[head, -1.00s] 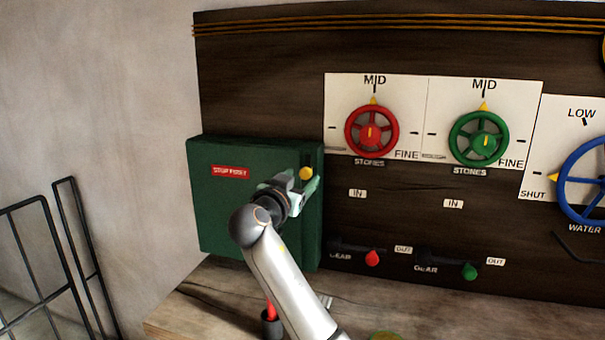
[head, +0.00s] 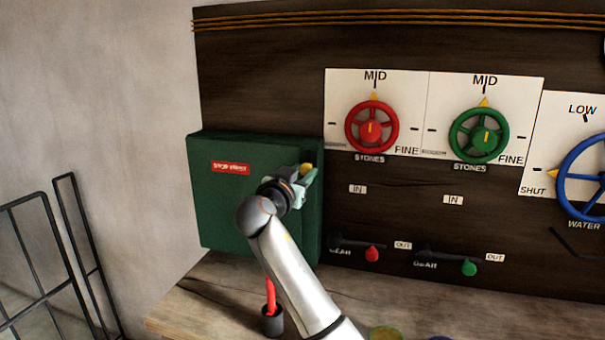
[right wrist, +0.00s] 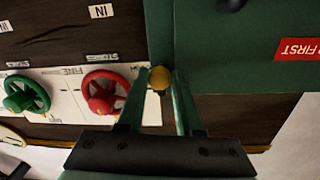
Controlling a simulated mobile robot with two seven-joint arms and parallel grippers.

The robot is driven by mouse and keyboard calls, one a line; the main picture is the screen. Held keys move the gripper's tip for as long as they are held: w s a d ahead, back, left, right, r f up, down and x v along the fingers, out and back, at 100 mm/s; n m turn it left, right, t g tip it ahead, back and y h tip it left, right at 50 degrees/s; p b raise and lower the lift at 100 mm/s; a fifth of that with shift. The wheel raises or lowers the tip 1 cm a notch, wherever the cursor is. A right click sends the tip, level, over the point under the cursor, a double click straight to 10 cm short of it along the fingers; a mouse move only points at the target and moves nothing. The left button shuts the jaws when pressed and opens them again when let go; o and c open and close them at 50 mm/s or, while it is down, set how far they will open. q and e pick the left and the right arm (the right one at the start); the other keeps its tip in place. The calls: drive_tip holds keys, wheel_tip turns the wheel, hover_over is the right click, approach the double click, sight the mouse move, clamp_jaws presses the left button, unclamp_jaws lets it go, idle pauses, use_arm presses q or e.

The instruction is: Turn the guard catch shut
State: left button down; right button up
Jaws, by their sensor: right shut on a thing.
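The green guard box (head: 225,205) with a red label (head: 230,167) is mounted at the left of the dark board, its front closed. The guard catch shows as a yellow knob (head: 308,168) near the box's upper right edge, partly hidden by my right gripper (head: 306,177). In the right wrist view the yellow knob (right wrist: 159,78) sits between the two green fingers of my right gripper (right wrist: 160,82), which is shut on it. The rest of the catch is hidden. My left gripper is in neither view.
Red (head: 372,127) and green (head: 478,136) handwheels and a blue wheel (head: 585,182) are to the right. Red (head: 372,254) and green (head: 469,268) gear knobs sit below. A red-handled thing (head: 271,294) stands in a dark cup on the bench. A black rail (head: 70,230) is at left.

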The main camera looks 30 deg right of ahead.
clamp_jaws()
drive_tip(key=shift+n, duration=0.3)
drive_tip(key=n+p, duration=0.1)
drive_tip(key=n, duration=0.2)
drive_tip(key=shift+n, duration=0.3)
drive_tip(key=n+p, duration=0.2)
drive_tip(key=n, duration=0.2)
drive_tip(key=shift+s+n+t+p, duration=0.1)
drive_tip(key=shift+n+t+p, duration=0.2)
drive_tip(key=shift+p, duration=0.1)
drive_tip(key=n+p, duration=0.4)
drive_tip(key=n, duration=0.2)
drive_tip(key=shift+d+n, duration=0.1)
drive_tip(key=shift+n, duration=0.2)
drive_tip(key=shift+n+t+p, duration=0.3)
drive_tip(key=shift+n+p, duration=0.45)
drive_tip(key=shift+n, duration=0.85)
